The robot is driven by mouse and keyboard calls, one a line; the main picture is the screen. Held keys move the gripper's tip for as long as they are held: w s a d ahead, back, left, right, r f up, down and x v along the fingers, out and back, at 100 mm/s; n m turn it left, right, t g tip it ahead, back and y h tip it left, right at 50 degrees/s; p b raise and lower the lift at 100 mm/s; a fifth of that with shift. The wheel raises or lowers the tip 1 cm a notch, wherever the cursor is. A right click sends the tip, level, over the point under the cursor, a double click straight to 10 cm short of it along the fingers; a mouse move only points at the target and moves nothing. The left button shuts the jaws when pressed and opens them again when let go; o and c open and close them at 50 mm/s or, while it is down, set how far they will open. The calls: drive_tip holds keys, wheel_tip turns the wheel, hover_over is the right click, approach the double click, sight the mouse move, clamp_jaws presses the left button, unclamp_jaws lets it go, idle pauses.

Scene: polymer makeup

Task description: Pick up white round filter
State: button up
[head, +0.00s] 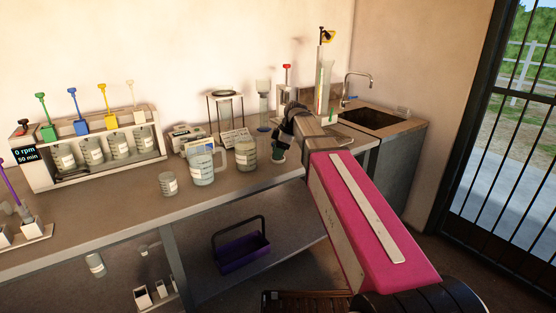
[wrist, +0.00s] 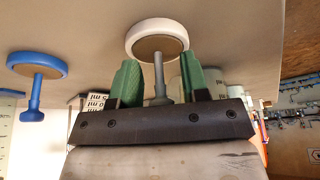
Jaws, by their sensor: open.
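The white round filter (wrist: 157,46) shows in the wrist view as a disc with a white rim, a brownish middle and a grey stem. My gripper (wrist: 158,75) is open, with one green finger on each side of the stem. Gaps show between the stem and both fingers. How deep the stem sits between them I cannot tell. In the head view my gripper (head: 279,152) is over the bench beside a lidded jar, and I cannot make out the white filter there.
A similar blue round piece (wrist: 38,66) stands apart at left in the wrist view. In the head view, a jar (head: 246,154), a labelled jug (head: 201,164) and a small beaker (head: 168,184) stand left of my gripper. A sink (head: 370,119) lies to the right.

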clamp_jaws()
drive_tip(key=shift+r, duration=0.15)
